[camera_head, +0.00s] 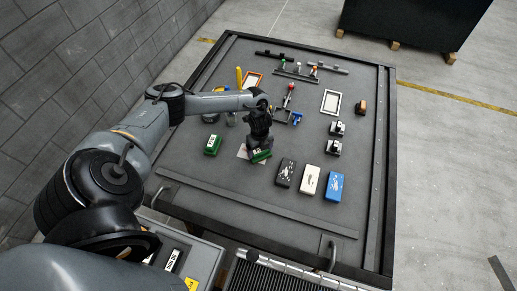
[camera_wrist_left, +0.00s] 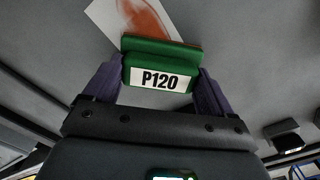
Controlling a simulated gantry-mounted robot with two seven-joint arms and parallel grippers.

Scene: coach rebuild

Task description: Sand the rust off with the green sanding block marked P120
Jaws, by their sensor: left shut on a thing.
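My left gripper (camera_head: 259,148) is shut on the green sanding block (camera_head: 261,157), low over the table. In the left wrist view the block (camera_wrist_left: 160,70) sits between both fingers, its white P120 label facing the camera. A pale plate (camera_head: 242,153) lies beside and partly under the block. In the left wrist view the plate (camera_wrist_left: 106,15) carries a reddish-brown rust patch (camera_wrist_left: 148,18), and the block's edge overlaps it. I cannot tell whether the block touches the plate. A second green block (camera_head: 212,145) stands to the left; its label is too small to read. My right gripper is out of view.
Black, white and blue boxes (camera_head: 333,187) stand to the right on the dark table (camera_head: 270,205). Two small black-and-white items (camera_head: 335,138) and a white frame (camera_head: 331,102) lie farther right. The front centre is clear.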

